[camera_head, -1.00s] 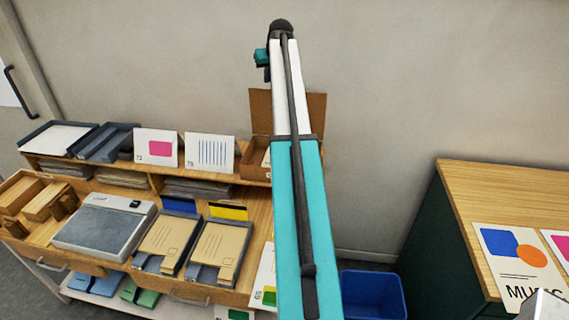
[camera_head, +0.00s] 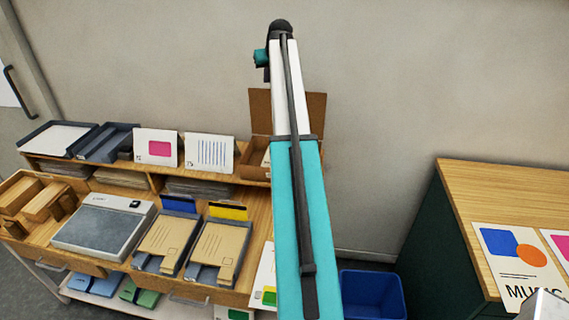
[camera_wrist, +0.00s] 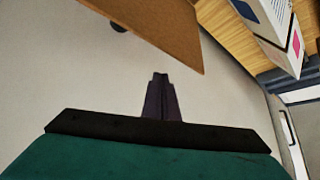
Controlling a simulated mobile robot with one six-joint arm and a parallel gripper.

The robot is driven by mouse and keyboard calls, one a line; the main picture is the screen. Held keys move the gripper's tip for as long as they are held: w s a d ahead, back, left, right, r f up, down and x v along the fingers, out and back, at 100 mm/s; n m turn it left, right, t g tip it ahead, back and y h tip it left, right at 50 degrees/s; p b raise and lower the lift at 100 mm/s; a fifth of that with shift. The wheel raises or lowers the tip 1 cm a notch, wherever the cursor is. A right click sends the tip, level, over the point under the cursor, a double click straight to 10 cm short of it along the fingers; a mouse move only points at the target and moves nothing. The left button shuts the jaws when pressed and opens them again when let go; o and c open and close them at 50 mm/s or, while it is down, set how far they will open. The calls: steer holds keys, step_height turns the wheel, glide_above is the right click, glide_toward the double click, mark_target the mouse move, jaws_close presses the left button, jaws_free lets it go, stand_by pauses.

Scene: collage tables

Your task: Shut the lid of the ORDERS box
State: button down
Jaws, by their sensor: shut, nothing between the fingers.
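The brown cardboard box (camera_head: 252,158) with its lid (camera_head: 315,112) raised stands at the right end of the upper shelf, against the wall. My arm crosses in front of it and hides much of it; no ORDERS lettering shows. In the wrist view the brown lid panel (camera_wrist: 160,28) fills the top middle. My gripper (camera_wrist: 160,78) is shut and empty, its tips just below the panel's lower edge, with a gap I cannot judge exactly. In the head view the gripper itself is hidden behind my arm's far end.
Two white cards, one pink-marked (camera_head: 156,148) and one striped (camera_head: 209,152), stand left of the box. Dark trays (camera_head: 107,143) sit farther left. A blue bin (camera_head: 372,294) stands on the floor. A wooden-topped cabinet (camera_head: 520,190) is at right. Bare wall lies behind.

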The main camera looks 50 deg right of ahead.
steer(key=shift+f+b, duration=0.9)
steer(key=shift+f, duration=1.35)
steer(key=shift+s+a+f, duration=0.1)
steer(key=shift+f, duration=0.2)
